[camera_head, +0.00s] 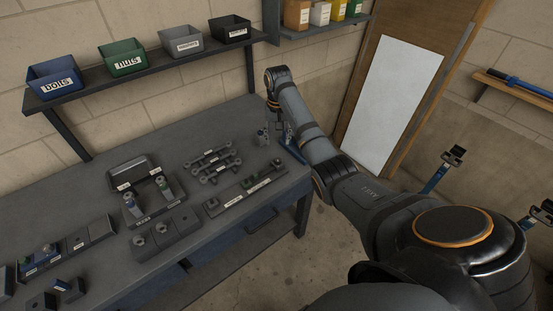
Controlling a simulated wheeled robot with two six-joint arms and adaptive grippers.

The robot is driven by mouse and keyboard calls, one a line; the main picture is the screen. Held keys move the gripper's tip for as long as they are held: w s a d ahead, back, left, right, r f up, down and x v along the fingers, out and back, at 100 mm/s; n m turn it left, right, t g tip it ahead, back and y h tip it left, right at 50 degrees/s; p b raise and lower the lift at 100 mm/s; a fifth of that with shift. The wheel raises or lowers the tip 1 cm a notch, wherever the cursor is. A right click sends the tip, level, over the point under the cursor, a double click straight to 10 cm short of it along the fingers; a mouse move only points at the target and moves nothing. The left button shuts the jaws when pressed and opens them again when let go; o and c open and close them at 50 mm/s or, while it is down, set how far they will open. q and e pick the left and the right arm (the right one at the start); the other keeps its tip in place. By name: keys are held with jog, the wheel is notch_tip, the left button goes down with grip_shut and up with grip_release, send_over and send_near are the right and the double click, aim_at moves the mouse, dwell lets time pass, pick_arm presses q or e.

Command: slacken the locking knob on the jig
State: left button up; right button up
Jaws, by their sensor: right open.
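My right gripper (274,108) hangs over the far right end of the workbench, at the end of my arm that comes in from the right. It is open, and I see nothing held in it. Just below it is a blue fixture (291,150) at the bench's right edge, partly hidden by my arm. A small grey metal piece (263,137) stands beside it. I cannot make out a locking knob clearly, nor tell whether the gripper touches anything. My left gripper is out of view.
The grey bench (85,205) carries labelled blocks, holders and a row of linkage parts (212,163). Blue stands with black tops (440,172) rise at right. The bench's back left is clear.

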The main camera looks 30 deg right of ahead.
aim_at(278, 160)
notch_tip(278, 160, down, 10)
jog(key=shift+f+p, duration=0.25)
jog(key=shift+p, duration=0.6)
grip_shut()
